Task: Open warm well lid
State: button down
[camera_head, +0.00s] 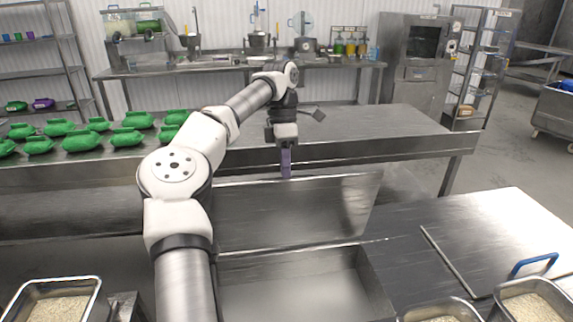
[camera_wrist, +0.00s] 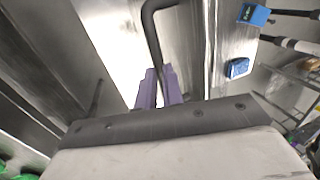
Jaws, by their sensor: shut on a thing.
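The warm well lid (camera_head: 290,215) stands raised and nearly upright at the back of the well in the head view. The warm well (camera_head: 305,285) in front of it is open, and its inside looks empty where I can see it. My gripper (camera_head: 286,165) is at the lid's top edge, pointing down. In the wrist view its purple fingers (camera_wrist: 160,88) are shut on a dark curved handle (camera_wrist: 148,22). In the head view the handle is hidden. Part of the well is hidden behind my arm.
Pans of rice stand at the front left (camera_head: 58,300) and front right (camera_head: 535,302). A second flat lid with a blue handle (camera_head: 533,265) lies to the right. A steel counter (camera_head: 370,130) with several green packs (camera_head: 83,140) runs behind the lid.

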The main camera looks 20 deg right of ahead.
jog(key=shift+w+d+f+g, duration=0.2)
jog(key=shift+w+f, duration=0.2)
jog(key=shift+f, duration=0.3)
jog(key=shift+w+d+f+g, duration=0.2)
jog(key=shift+w+f, duration=0.15)
jog(key=shift+f, duration=0.3)
jog(key=shift+w+a, duration=0.1)
jog(key=shift+w, duration=0.05)
jog(key=c, duration=1.9)
grip_release()
jog(key=o, duration=0.4)
jog(key=shift+w+d+f+p, duration=0.25)
jog(key=shift+w+f+p, duration=0.05)
jog(key=shift+w+f, duration=0.3)
jog(key=shift+o, duration=0.2)
jog(key=shift+s+a+r, duration=0.1)
jog(key=shift+s+r, duration=0.05)
jog(key=shift+r, duration=0.3)
